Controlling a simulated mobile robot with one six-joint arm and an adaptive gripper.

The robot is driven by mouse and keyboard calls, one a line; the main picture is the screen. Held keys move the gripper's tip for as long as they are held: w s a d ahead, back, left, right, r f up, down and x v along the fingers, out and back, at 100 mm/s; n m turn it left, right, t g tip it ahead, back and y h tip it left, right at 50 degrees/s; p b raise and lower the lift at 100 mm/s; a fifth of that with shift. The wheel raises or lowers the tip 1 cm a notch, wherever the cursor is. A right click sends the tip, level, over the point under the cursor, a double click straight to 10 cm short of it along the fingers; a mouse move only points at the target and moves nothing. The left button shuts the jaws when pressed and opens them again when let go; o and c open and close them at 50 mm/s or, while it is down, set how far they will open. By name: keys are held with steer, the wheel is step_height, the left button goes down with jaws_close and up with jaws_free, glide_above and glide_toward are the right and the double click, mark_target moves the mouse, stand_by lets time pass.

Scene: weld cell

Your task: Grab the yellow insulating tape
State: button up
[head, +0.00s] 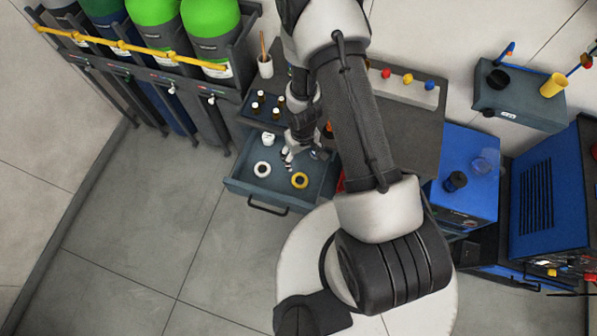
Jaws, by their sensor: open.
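A white roll (262,169) lies in the drawer to the left of my gripper. Part of the drawer's back is hidden by my gripper. I cannot tell exactly how high the fingertips are above the drawer floor.
A small white item (268,138) stands at the drawer's back left. Several dark bottles with white caps (257,107) stand in a holder on the workbench (415,128). Gas cylinders (212,32) stand at the left. A blue machine (467,178) stands at the right. The floor left of the drawer is clear.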

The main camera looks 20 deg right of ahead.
steer(key=b, duration=1.3)
glide_above(300, 182)
steer(key=f, duration=1.3)
steer(key=shift+w+d, duration=0.2)
steer(key=shift+d, duration=0.1)
steer(key=f+b, duration=0.5)
steer(key=shift+s+a, duration=0.15)
steer(key=shift+a, duration=0.15)
steer(key=shift+c, duration=0.2)
steer(key=c, duration=1)
steer(key=shift+r, duration=0.2)
